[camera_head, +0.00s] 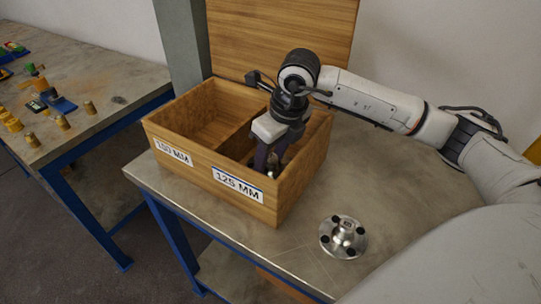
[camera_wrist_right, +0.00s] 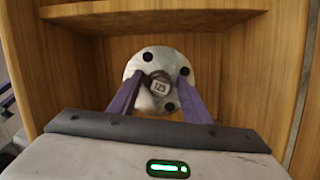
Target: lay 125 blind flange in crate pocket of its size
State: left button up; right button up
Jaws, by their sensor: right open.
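The 125 blind flange (camera_wrist_right: 163,63) is a grey metal disc with dark bolt holes and a central knob marked 125. It lies in the crate's 125 MM pocket, seen in the right wrist view. My right gripper (camera_wrist_right: 161,84) reaches down into that pocket with its purple fingers open, one on each side of the knob. In the head view the right gripper (camera_head: 268,168) largely hides the flange. The wooden crate (camera_head: 215,178) has a 150 MM pocket on the left and a 125 MM pocket on the right. My left gripper is not in view.
Another flange (camera_head: 343,237) with a raised hub and dark holes lies on the table (camera_head: 300,250) to the right of the crate. A second table (camera_head: 80,85) at the left carries several small brass and coloured parts. The crate walls and divider stand close around my right gripper.

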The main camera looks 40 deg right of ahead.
jog(key=shift+r, duration=0.15)
jog(key=v, duration=1.2)
jog(key=shift+w, duration=0.1)
dwell(0.7)
jog(key=c, duration=0.5)
jog(key=shift+o, duration=0.2)
